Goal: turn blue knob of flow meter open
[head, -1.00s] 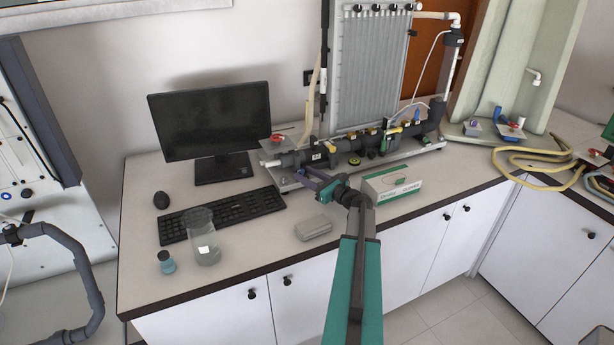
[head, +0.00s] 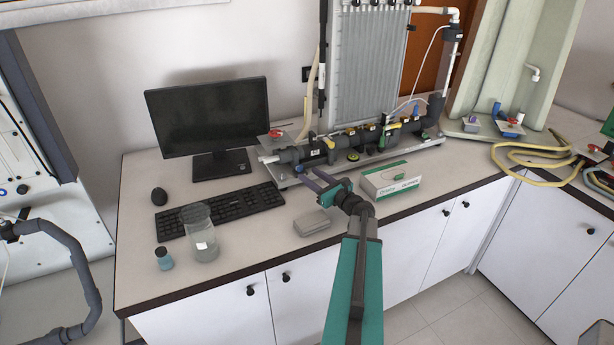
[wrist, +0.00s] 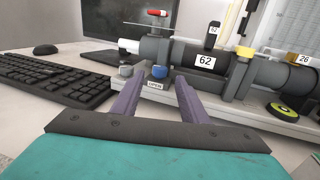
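The blue knob (wrist: 159,71) shows in the wrist view on the near edge of the flow meter's base, above a small white label reading OPEN (wrist: 155,86). It also shows small in the head view (head: 299,168). My gripper (wrist: 158,80) is open and empty. Its two purple fingers point at the knob, one on each side in the picture; the knob appears just past the tips, and I see no contact. In the head view my gripper (head: 309,178) is at the left front of the flow meter (head: 345,147).
A red-handled valve (head: 276,134) sits behind. The keyboard (head: 225,210) and beaker (head: 199,235) are to the left. A grey box (head: 312,222) and white-green box (head: 391,181) are near the front edge.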

